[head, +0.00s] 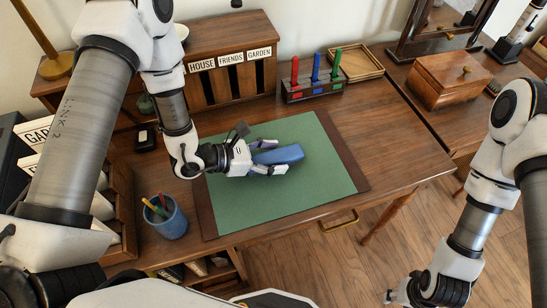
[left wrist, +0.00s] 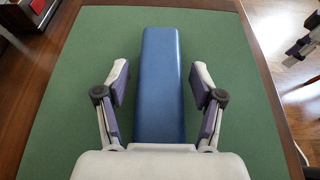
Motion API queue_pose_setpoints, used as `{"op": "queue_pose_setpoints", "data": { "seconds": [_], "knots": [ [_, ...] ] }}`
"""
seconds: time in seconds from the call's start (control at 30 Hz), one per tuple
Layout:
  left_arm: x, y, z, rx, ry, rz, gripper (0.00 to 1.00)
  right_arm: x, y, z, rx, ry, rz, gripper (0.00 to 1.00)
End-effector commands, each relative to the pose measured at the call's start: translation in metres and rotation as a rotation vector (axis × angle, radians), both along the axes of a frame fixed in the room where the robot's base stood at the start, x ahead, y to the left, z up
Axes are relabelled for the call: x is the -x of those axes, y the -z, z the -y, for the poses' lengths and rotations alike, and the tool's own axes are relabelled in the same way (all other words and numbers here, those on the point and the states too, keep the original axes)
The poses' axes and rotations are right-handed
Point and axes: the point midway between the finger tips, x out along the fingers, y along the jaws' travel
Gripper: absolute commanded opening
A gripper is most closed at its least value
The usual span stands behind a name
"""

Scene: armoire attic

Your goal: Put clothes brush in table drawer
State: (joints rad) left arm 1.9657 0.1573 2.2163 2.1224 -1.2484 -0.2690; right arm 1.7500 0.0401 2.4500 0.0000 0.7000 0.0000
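The clothes brush, a long blue block (head: 280,155), lies on the green desk mat (head: 318,190). In the left wrist view the brush (left wrist: 160,80) runs lengthwise between my fingers. My left gripper (head: 268,157) is low over the mat at the brush's near end. Its two fingers (left wrist: 160,85) are spread on either side with a gap to each side of the brush. The table drawer's brass handle (head: 340,221) shows below the table's front edge; the drawer looks shut. My right gripper (head: 398,297) is at the bottom edge, away from the table, its fingers too unclear to judge.
A blue pencil cup (head: 168,218) stands left of the mat. A wooden letter box (head: 228,75), a rack with red, blue and green items (head: 314,87) and a wooden tray (head: 357,65) stand behind. A wooden chest (head: 450,80) is at right. The mat's right part is clear.

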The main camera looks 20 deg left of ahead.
Motion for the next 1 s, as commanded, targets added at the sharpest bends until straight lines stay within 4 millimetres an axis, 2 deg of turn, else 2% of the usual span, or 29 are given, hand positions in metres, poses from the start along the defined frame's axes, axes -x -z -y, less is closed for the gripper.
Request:
{"op": "queue_pose_setpoints", "data": {
  "seconds": [0.03,0.1,0.13,0.23,0.27,0.47,0.57,0.67,0.9,1.0],
  "knots": [
    [0.0,0.0,0.0,0.0,0.0,0.0,0.4,0.0,0.0,0.0,0.0,0.0,0.0,0.4],
    [0.0,0.0,0.0,0.0,0.0,0.0,0.15,0.0,0.0,0.0,0.0,0.0,0.0,0.4],
    [0.0,0.0,0.0,0.0,0.0,0.0,0.08,0.0,0.0,0.0,0.0,0.0,0.0,0.4],
    [0.0,0.0,0.0,0.0,0.0,0.0,0.08,0.0,0.0,0.0,0.0,0.0,0.0,0.4],
    [0.0,0.0,0.0,-0.001,0.0,0.001,0.02,0.0,0.0,0.0,0.0,0.0,0.0,0.4],
    [0.0,-0.002,0.0,-0.001,0.0,0.0,0.02,0.0,0.0,0.0,0.0,0.0,0.0,0.4],
    [0.0,-0.009,0.0,0.0,0.001,0.002,0.02,0.0,0.0,0.0,0.0,0.0,0.0,0.4],
    [-0.001,-0.025,0.0,0.0,0.001,0.005,0.02,0.0,0.0,0.0,0.0,0.0,0.0,0.4],
    [-0.001,-0.083,0.0,-0.001,0.0,0.006,0.02,0.0,0.001,0.0,0.0,0.0,0.0,0.4],
    [0.0,-0.096,0.0,-0.001,0.0,0.003,0.02,0.0,0.0,0.0,0.0,0.0,0.0,0.4]
  ]
}}
